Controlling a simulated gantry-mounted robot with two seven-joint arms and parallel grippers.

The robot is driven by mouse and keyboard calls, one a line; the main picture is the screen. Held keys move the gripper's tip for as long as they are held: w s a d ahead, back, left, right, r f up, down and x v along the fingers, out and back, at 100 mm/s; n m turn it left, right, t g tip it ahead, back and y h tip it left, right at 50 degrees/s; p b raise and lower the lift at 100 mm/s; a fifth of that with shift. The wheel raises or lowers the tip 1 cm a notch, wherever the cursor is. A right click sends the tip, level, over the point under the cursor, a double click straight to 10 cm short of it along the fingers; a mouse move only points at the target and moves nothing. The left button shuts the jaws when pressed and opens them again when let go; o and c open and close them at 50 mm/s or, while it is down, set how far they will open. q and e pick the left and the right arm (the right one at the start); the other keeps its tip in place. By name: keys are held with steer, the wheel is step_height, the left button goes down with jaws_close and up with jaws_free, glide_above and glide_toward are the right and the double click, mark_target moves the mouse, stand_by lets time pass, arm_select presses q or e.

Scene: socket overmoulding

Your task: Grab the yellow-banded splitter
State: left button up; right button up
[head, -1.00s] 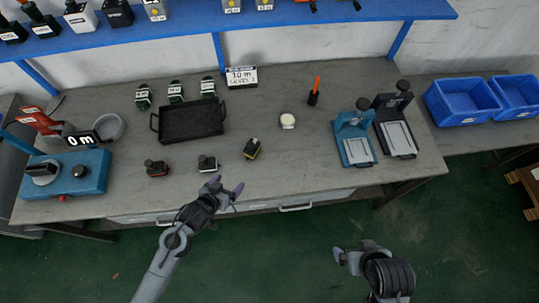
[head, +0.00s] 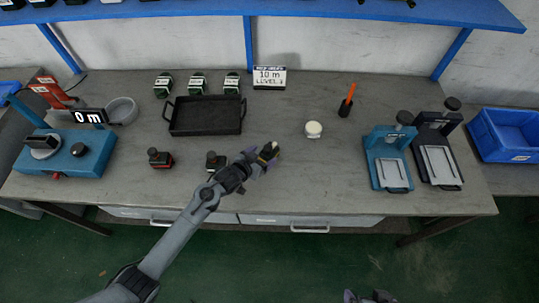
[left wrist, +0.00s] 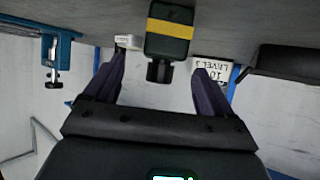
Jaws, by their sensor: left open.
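The yellow-banded splitter (head: 268,152), a small dark block with a yellow band, stands on the workbench just beyond my left gripper (head: 257,160). In the left wrist view the splitter (left wrist: 170,38) shows large, its dark neck between the tips of the left gripper (left wrist: 160,85). The left fingers are open, one on each side, with a visible gap to the neck. My right gripper (head: 368,297) shows only in part at the bottom edge of the head view; its jaws cannot be made out.
A white-marked block (head: 215,162) stands close beside the left wrist, and a red-marked block (head: 160,158) is further left. A black tray (head: 205,131) lies behind them. A round white piece (head: 313,129) and two clamp stands (head: 388,175) are to the right. The bench between is clear.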

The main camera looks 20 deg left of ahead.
mark_target(265, 154)
arm_select(q)
steer(key=shift+b+x, duration=0.75)
steer(key=shift+x, duration=2.3)
steer(key=shift+s+a+f, duration=0.1)
steer(key=c, duration=1.1)
